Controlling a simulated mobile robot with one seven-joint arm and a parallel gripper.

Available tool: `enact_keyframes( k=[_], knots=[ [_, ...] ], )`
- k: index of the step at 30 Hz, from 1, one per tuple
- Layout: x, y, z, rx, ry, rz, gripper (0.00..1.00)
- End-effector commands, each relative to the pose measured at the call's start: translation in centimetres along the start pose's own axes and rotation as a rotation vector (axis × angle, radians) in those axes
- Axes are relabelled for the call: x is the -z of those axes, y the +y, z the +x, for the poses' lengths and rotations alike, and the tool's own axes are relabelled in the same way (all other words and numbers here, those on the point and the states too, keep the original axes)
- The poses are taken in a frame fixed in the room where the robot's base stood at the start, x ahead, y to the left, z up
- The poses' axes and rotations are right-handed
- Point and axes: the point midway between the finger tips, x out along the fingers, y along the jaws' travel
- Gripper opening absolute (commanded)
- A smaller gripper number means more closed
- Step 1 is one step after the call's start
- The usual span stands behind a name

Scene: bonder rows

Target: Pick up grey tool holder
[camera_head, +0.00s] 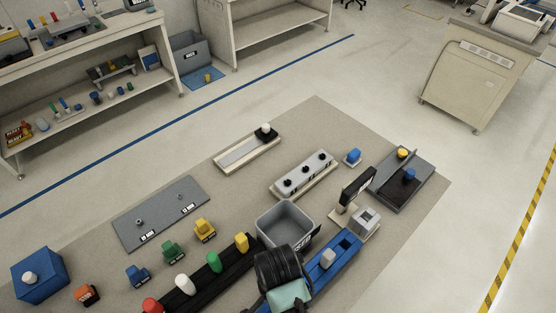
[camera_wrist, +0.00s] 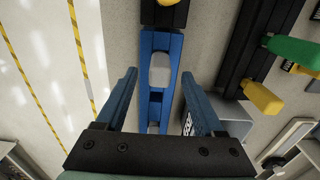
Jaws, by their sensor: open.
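The grey tool holder (camera_head: 328,259) is a small upright rounded block in the blue rail (camera_head: 347,246), at lower right of the head view. In the wrist view the grey tool holder (camera_wrist: 160,70) appears between the two finger tips, with the blue rail (camera_wrist: 155,110) running lengthwise beneath. My gripper (camera_wrist: 158,74) is open, one finger on each side of the holder in the picture. A gap shows on both sides, and the height above it is hard to tell. In the head view my dark wrist is left of the holder; the finger tips are not clear.
A grey bin (camera_head: 285,218) stands close left of the rail. A black rail (camera_head: 205,282) holds red, white, green and yellow holders. A dark upright part (camera_head: 357,188) and a small grey block (camera_head: 366,221) stand beyond the blue rail. Bare mat lies to the right.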

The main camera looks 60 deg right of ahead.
Motion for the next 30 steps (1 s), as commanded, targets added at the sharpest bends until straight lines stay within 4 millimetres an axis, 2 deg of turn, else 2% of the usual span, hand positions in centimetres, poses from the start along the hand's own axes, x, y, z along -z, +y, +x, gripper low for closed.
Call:
enact_keyframes(
  k=[10, 20, 30],
  knots=[
    [0.0, 0.1, 4.1, -0.002, 0.000, -0.001, 0.70],
    [0.0, 0.1, 4.7, 0.001, 0.001, -0.001, 0.70],
    [0.1, 0.1, 4.7, 0.001, 0.001, -0.001, 0.09]
  ],
)
